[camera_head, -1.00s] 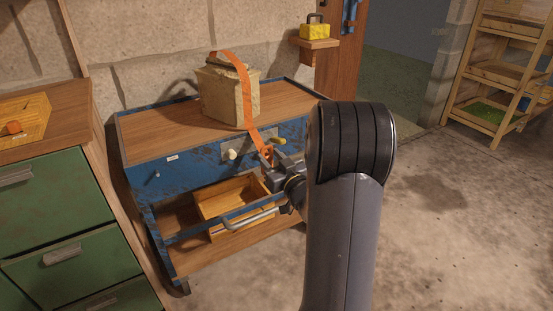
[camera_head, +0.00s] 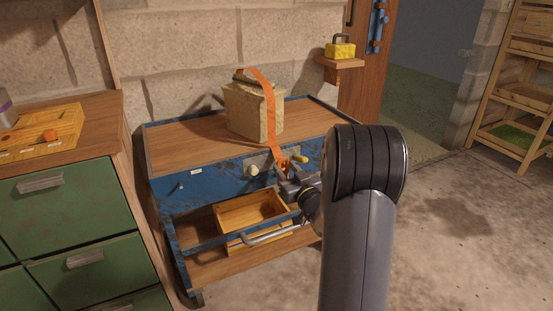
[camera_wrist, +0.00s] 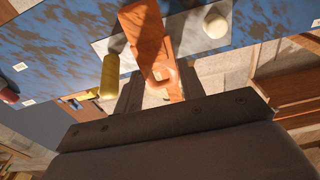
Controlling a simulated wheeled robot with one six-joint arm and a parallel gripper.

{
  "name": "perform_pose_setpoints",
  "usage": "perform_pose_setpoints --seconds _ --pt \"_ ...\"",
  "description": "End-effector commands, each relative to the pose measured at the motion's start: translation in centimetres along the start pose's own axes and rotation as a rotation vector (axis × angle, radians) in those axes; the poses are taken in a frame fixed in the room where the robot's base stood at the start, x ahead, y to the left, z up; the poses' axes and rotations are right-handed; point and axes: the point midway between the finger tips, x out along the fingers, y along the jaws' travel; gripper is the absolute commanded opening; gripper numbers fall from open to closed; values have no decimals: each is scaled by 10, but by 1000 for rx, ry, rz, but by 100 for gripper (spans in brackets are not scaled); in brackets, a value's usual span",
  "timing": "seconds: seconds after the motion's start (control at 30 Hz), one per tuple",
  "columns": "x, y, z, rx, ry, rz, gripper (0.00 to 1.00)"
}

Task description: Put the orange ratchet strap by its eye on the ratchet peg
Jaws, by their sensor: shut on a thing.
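The orange ratchet strap (camera_head: 270,110) runs over a tan block (camera_head: 243,112) on the blue cabinet and hangs down its front. My gripper (camera_head: 286,176) is shut on the strap's lower end, in front of the cabinet's upper panel. In the wrist view the strap (camera_wrist: 145,35) ends in an eye between the two dark fingers (camera_wrist: 160,92). A grey plate (camera_wrist: 186,38) on the panel carries a yellow peg (camera_wrist: 110,76) and a cream knob (camera_wrist: 215,24). The strap end is between them. I cannot tell which is the ratchet peg; the eye appears apart from both.
Below my gripper, a metal handle (camera_head: 262,236) sticks out in front of an open wooden drawer (camera_head: 226,216). A green drawer cabinet (camera_head: 70,210) stands at left. A wall shelf (camera_head: 340,63) holds a yellow item. The floor at right is clear.

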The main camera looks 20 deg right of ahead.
Motion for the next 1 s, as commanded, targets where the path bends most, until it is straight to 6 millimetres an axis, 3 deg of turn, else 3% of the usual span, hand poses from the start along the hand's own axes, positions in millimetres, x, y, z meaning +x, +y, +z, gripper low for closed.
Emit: perform_pose_setpoints --seconds 1.0 --pt "7 0 2 0 1 0 15"
